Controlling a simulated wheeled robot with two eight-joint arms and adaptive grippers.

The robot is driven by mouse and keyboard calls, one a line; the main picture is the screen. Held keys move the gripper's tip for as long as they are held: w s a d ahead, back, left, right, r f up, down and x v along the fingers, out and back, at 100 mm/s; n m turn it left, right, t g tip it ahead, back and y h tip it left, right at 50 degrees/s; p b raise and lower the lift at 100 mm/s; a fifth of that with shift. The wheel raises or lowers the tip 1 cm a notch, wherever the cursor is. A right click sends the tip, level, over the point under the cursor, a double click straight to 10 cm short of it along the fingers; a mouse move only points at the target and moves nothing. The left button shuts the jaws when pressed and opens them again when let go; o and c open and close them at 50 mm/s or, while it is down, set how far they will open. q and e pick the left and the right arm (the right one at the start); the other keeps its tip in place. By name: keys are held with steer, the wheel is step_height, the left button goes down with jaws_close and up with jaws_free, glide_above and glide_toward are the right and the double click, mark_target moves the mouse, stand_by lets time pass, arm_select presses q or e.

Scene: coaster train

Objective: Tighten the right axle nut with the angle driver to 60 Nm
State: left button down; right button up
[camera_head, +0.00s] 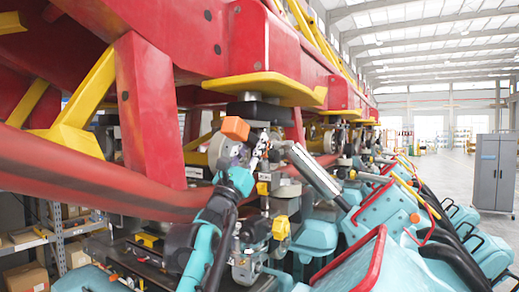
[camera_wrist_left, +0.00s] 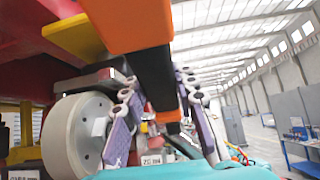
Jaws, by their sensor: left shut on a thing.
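My left gripper (camera_head: 262,148) is at the wheel assembly under the red car frame. In the left wrist view, its two fingers with purple pads (camera_wrist_left: 160,120) are closed on the sides of a long black bar with an orange end, which I take to be the angle driver (camera_wrist_left: 152,70). Its orange block (camera_head: 235,128) also shows in the head view, in front of the wheel. A pale wheel (camera_wrist_left: 75,135) is left of the fingers, and its hub side is partly hidden. The axle nut and the driver's working tip cannot be made out. My right gripper cannot be made out.
The red frame (camera_head: 150,115) with yellow brackets (camera_head: 265,88) hangs close above. Teal car seats (camera_head: 400,240) with red rims crowd the lower right. Shelves with boxes (camera_head: 25,238) stand lower left. A grey cabinet (camera_head: 495,172) stands on open floor far right.

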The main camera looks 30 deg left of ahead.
arm_select(q)
steer(key=a, duration=0.4)
steer(key=shift+w+a, duration=0.35)
arm_select(e)
steer(key=shift+w+r, duration=0.15)
steer(key=shift+w, duration=0.05)
arm_select(q)
steer(key=shift+w, duration=0.1)
arm_select(e)
steer(key=shift+w, duration=0.1)
arm_select(q)
steer(key=shift+s+a, duration=0.1)
steer(key=shift+s, duration=0.1)
arm_select(e)
steer(key=shift+r, duration=0.1)
arm_select(q)
steer(key=shift+w+a+p, duration=0.1)
steer(key=shift+a+p, duration=0.15)
steer(key=shift+p, duration=0.15)
arm_select(e)
steer(key=shift+r, duration=0.1)
arm_select(q)
steer(key=shift+d, duration=0.1)
arm_select(e)
steer(key=shift+r, duration=0.15)
